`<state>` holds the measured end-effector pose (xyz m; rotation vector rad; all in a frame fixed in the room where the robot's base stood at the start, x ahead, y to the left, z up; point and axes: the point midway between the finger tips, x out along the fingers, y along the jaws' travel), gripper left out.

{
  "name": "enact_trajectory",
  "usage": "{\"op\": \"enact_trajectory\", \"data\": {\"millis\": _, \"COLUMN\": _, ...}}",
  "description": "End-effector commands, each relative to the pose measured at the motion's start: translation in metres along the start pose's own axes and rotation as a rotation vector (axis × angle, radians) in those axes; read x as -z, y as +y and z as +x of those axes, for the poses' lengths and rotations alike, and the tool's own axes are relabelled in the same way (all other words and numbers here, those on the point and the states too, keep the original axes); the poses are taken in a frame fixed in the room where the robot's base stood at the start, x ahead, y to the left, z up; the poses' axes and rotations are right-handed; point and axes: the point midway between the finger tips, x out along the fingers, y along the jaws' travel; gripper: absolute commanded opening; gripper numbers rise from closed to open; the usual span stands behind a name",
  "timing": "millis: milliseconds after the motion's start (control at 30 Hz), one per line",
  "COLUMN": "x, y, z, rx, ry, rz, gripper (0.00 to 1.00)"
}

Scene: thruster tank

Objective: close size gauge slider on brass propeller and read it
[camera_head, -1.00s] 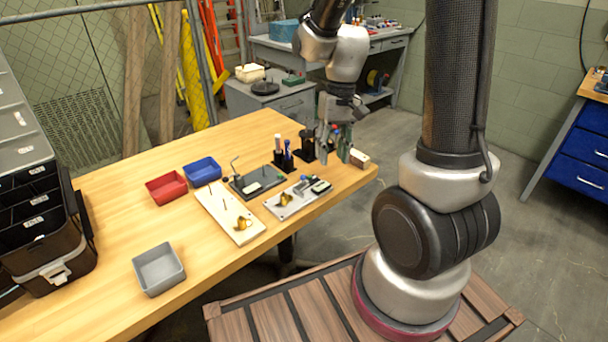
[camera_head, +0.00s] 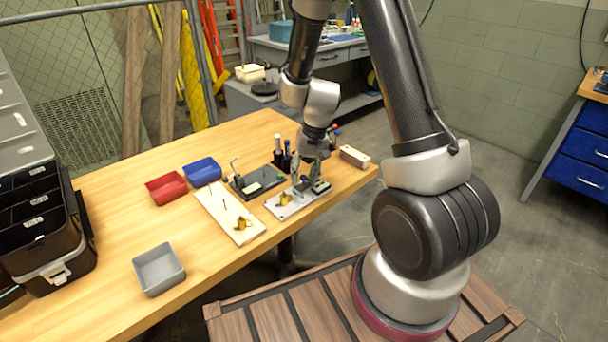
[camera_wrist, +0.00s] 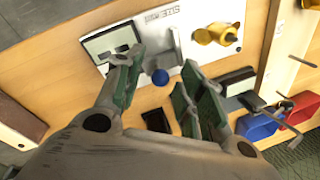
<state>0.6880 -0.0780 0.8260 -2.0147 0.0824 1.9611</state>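The size gauge is a white plate (camera_head: 281,210) near the table's front edge, also in the wrist view (camera_wrist: 147,24). A brass propeller (camera_wrist: 216,34) sits at one end; it also shows in the head view (camera_head: 285,198). The slider has a grey upright jaw (camera_wrist: 178,46) and a blue knob (camera_wrist: 160,77). A small gap seems to lie between jaw and propeller. The display (camera_wrist: 110,42) is at the other end; I cannot read it. My gripper (camera_wrist: 157,68) is open over the gauge, its green-padded fingers either side of the knob. Contact cannot be told.
A black fixture (camera_head: 250,185) and dark holders (camera_head: 280,155) stand behind. Red (camera_head: 166,188), blue (camera_head: 202,171) and grey (camera_head: 159,269) bins sit left.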

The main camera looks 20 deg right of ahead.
Motion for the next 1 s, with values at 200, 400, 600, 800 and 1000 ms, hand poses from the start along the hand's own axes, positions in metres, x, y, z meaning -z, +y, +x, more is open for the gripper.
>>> {"op": "enact_trajectory", "data": {"millis": 200, "x": 0.0, "y": 0.0, "z": 0.0, "rx": 0.0, "ry": 0.0, "rz": 0.0, "gripper": 0.37}}
{"op": "enact_trajectory", "data": {"millis": 400, "x": 0.0, "y": 0.0, "z": 0.0, "rx": 0.0, "ry": 0.0, "rz": 0.0, "gripper": 0.0}}
{"op": "enact_trajectory", "data": {"millis": 600, "x": 0.0, "y": 0.0, "z": 0.0, "rx": 0.0, "ry": 0.0, "rz": 0.0, "gripper": 0.0}}
{"op": "enact_trajectory", "data": {"millis": 800, "x": -0.01, "y": -0.015, "z": 0.003, "rx": 0.001, "ry": 0.0, "rz": -0.001, "gripper": 0.0}}
{"op": "enact_trajectory", "data": {"millis": 1000, "x": -0.011, "y": -0.017, "z": 0.003, "rx": 0.001, "ry": 0.001, "rz": 0.001, "gripper": 0.0}}
